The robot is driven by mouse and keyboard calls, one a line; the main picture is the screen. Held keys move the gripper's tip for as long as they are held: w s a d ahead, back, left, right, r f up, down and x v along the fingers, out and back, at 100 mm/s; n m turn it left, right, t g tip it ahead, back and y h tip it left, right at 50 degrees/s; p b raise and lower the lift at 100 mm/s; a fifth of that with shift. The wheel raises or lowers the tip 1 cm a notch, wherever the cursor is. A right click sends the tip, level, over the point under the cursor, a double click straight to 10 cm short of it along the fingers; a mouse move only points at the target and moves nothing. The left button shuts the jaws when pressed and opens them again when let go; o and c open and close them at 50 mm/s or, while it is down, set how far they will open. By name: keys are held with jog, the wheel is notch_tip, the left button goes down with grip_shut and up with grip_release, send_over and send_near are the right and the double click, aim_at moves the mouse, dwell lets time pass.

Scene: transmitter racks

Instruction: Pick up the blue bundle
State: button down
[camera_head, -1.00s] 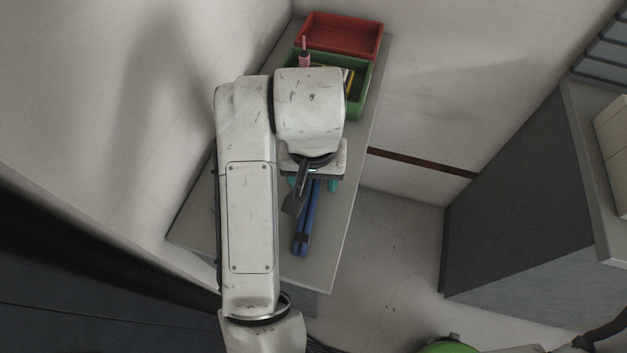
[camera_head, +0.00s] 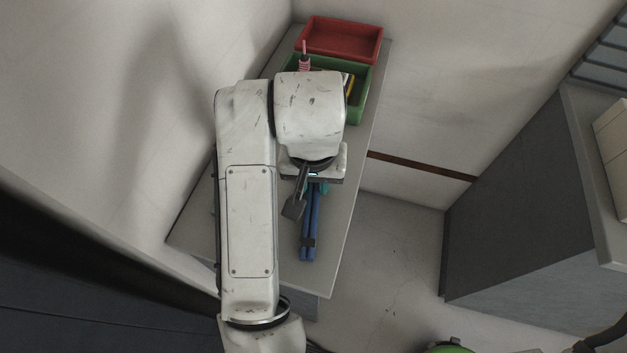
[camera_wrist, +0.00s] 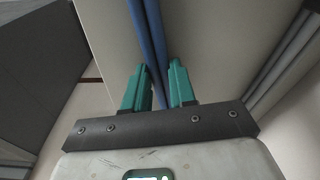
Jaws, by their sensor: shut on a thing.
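The blue bundle (camera_head: 309,232) is a pair of long blue rods with a dark band near its lower end. It lies along the grey table in the head view, its upper part hidden under my wrist. In the wrist view the blue bundle (camera_wrist: 152,40) runs down between the teal fingers of my gripper (camera_wrist: 160,85). My gripper is shut on the bundle. In the head view only a bit of teal finger shows beside the rods, and my arm hides the rest. I cannot tell whether the bundle is clear of the table top.
A green bin (camera_head: 358,110) with a pink-striped item (camera_head: 304,62) and yellow items stands at the table's far end. A red bin (camera_head: 340,38) is behind it. The grey table (camera_head: 325,275) has a wall on its left and open floor on its right.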

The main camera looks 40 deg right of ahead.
aim_at(313, 186)
jog(key=shift+r, duration=0.55)
notch_tip(313, 186, up, 3)
jog(key=shift+f+p, duration=0.2)
jog(key=shift+p, duration=0.3)
jog(key=s+a+r+p, duration=0.1)
jog(key=s+r+p, duration=0.5)
jog(key=s, duration=0.8)
notch_tip(313, 186, up, 3)
jog(key=shift+a+r+p, duration=0.2)
jog(key=shift+a+p, duration=0.05)
jog(key=shift+p, duration=0.05)
